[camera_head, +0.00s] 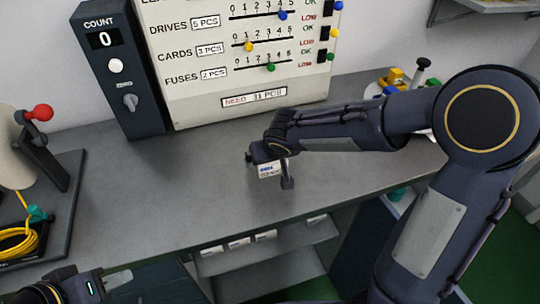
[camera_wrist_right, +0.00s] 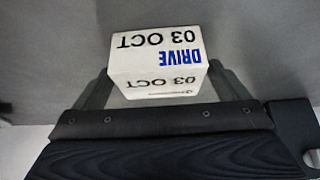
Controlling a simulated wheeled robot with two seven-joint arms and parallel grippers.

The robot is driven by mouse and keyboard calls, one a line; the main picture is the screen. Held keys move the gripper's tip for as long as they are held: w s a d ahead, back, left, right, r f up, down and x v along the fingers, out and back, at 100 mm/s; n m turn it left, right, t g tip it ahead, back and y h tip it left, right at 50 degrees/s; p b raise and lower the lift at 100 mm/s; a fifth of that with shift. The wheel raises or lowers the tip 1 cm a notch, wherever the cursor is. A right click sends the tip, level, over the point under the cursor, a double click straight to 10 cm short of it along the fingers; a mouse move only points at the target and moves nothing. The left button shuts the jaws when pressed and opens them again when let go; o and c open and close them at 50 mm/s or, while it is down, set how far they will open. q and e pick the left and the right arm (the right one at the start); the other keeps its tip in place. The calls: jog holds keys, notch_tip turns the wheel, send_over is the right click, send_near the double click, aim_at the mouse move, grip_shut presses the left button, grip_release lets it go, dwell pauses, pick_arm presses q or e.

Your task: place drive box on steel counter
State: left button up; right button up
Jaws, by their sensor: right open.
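The drive box (camera_head: 269,170) is a small white carton with blue and black print. In the right wrist view the box (camera_wrist_right: 157,55) reads "DRIVE 03 OCT". My right gripper (camera_head: 268,173) is open, with one finger on each side of the box, over the steel counter (camera_head: 190,180). The box appears to sit on the grey counter top, though its underside is hidden.
A count box (camera_head: 118,70) and a slider panel (camera_head: 240,60) stand along the back of the counter. A stand with yellow cable (camera_head: 20,238) is at the left. Coloured blocks (camera_head: 393,77) lie at the back right. Shelves (camera_head: 265,250) are below. The counter left of the box is clear.

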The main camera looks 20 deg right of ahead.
jog(key=v, duration=1.2)
jog(key=s+d+f+m+y, duration=0.1)
jog(key=s+d+f, duration=0.1)
jog(key=s, duration=0.7)
jog(key=s+d+f+m+y, duration=0.1)
jog(key=s+d+f+y, duration=0.1)
jog(key=s, duration=0.8)
jog(key=shift+d+y, duration=0.3)
jog(key=shift+d, duration=0.4)
jog(key=shift+s+f, duration=0.1)
